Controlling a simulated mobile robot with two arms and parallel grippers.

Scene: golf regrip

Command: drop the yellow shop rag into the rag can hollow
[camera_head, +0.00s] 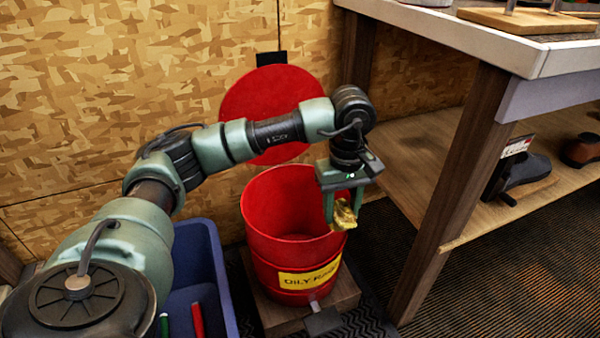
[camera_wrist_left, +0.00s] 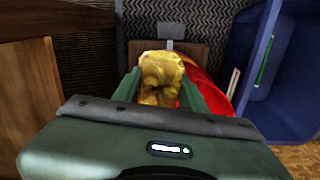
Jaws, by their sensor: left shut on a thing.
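The yellow shop rag (camera_head: 344,214) hangs crumpled between the fingers of my left gripper (camera_head: 342,208), which is shut on it. In the left wrist view the rag (camera_wrist_left: 160,78) bulges between the two green fingers (camera_wrist_left: 158,95). The red rag can (camera_head: 290,215), with a yellow "OILY RAGS" label, stands with its round red lid (camera_head: 268,108) raised behind it. In the head view the rag overlaps the right part of the can's rim; whether it is inside or outside the rim is unclear. In the wrist view part of the red can (camera_wrist_left: 213,88) shows right of the rag. My right gripper is out of view.
The can stands on a wooden base (camera_head: 344,290) with a pedal (camera_head: 322,321) in front. A blue bin (camera_head: 226,285) is left of it. A workbench leg (camera_head: 450,215) and a low shelf (camera_head: 410,180) with shoes are to the right.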

